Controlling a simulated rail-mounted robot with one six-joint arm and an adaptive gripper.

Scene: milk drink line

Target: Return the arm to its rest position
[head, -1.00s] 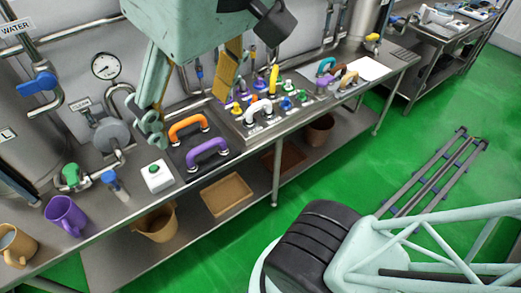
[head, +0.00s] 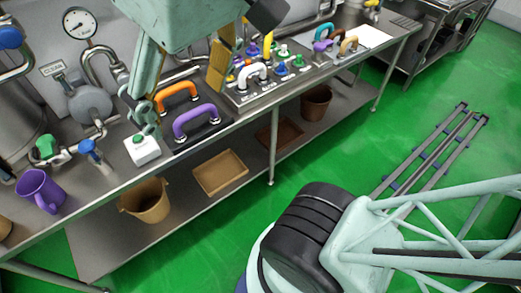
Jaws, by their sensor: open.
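My gripper (head: 184,98) hangs at the top of the head view, seen from above and behind. Its pale mint body (head: 185,28) fills the top middle. The two fingers are spread apart with nothing seen between them. The left fingertip appears in front of the white box with a green button (head: 142,150). The right, golden finger (head: 221,68) appears left of the white handle (head: 252,74). The orange handle (head: 176,92) and purple handle (head: 196,122) on a dark panel lie behind and below the fingers; I cannot tell the height gap.
The steel bench (head: 95,188) runs diagonally, with a purple mug (head: 38,192) at left. Pipes and a gauge (head: 80,22) stand behind it. A bucket (head: 146,202) and tray (head: 219,173) sit on the lower shelf. Green floor (head: 330,150) is open before it.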

